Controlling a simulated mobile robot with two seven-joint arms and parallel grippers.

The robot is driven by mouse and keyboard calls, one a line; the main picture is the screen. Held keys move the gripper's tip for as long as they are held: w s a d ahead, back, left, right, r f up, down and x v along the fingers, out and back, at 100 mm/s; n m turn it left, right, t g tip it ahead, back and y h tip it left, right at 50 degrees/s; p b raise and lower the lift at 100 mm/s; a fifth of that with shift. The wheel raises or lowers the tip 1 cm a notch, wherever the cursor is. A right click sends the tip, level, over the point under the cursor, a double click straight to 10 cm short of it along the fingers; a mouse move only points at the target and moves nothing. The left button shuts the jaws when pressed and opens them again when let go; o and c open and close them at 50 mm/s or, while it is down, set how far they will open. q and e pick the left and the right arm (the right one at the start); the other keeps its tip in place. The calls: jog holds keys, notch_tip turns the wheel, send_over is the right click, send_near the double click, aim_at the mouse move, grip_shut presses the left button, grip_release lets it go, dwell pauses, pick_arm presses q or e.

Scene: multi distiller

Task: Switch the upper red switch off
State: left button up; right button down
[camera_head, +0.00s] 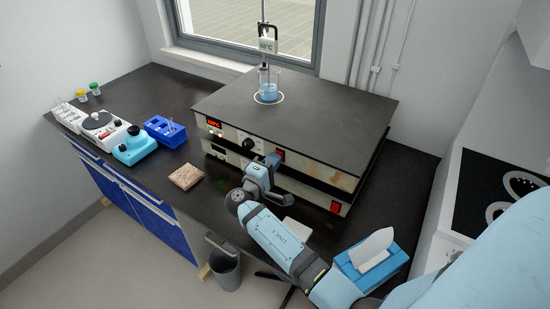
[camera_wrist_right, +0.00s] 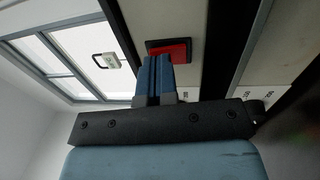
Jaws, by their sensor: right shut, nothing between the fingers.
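The upper red switch (camera_head: 280,154) is on the front panel of the upper heating unit (camera_head: 310,165), at the right of a black knob. In the right wrist view the red switch (camera_wrist_right: 180,47) sits in a black frame, just beyond the fingertips. My right gripper (camera_head: 273,159) is shut and empty, right in front of that switch. In the wrist view its closed blue fingers (camera_wrist_right: 155,62) overlap the switch's lower left edge; I cannot tell whether they touch it. A lower red switch (camera_head: 336,207) is on the lower unit. My left gripper is not in view.
A beaker (camera_head: 269,86) with blue liquid stands on the upper unit. At the left are a blue rack (camera_head: 165,131), a teal device (camera_head: 134,146) and a white device (camera_head: 98,124). A brownish block (camera_head: 186,176) lies in front; a tissue box (camera_head: 372,262) stands right.

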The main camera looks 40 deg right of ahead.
jog(key=shift+d, duration=0.15)
dwell(0.4)
jog(key=shift+w+d+r+b, duration=0.2)
jog(key=shift+d+r+b, duration=0.1)
jog(key=shift+r, duration=0.1)
